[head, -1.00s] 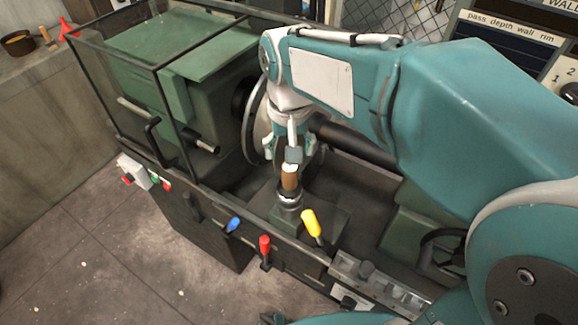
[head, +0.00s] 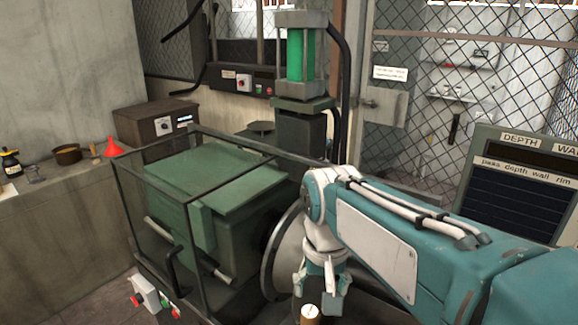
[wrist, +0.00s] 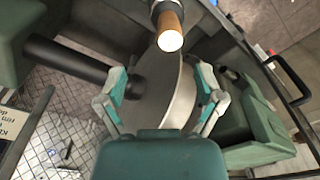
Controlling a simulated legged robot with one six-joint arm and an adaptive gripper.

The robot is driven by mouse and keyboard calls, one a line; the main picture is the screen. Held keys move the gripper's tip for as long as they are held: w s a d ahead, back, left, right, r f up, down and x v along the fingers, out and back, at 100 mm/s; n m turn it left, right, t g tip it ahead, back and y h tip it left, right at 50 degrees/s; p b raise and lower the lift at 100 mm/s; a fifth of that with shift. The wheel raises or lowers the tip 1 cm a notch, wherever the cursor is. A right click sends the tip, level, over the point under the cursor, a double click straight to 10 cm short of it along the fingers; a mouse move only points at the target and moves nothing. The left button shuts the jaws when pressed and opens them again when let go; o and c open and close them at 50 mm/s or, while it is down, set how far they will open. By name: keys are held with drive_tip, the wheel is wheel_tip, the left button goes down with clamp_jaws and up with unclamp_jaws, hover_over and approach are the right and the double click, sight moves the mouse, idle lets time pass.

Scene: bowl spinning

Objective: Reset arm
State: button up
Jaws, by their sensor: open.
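My arm reaches in from the right in the head view, with my gripper (head: 320,292) pointing down at its end. It is open and empty, with two teal-padded fingers spread apart. The wrist view also shows my gripper (wrist: 160,85) with a clear gap between its fingers. A brown wooden cylinder with a pale end (head: 310,314) stands just below the fingers at the bottom edge of the head view. In the wrist view the cylinder (wrist: 170,30) is beyond the fingertips, with no contact visible.
A large metal disc (head: 284,256) is close beside my gripper, on the green lathe housing (head: 215,185). A dark-framed guard (head: 240,144) encloses the housing. A dark bar (wrist: 65,58) runs near the left finger. A display panel (head: 520,180) stands at right.

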drive_tip(key=s+d+f+t, duration=0.2)
drive_tip(key=s+d+t, duration=0.2)
drive_tip(key=s+d, duration=0.5)
drive_tip(key=shift+s+d+f+t, duration=0.15)
drive_tip(key=shift+s+f+t, duration=0.2)
drive_tip(key=shift+s, duration=0.7)
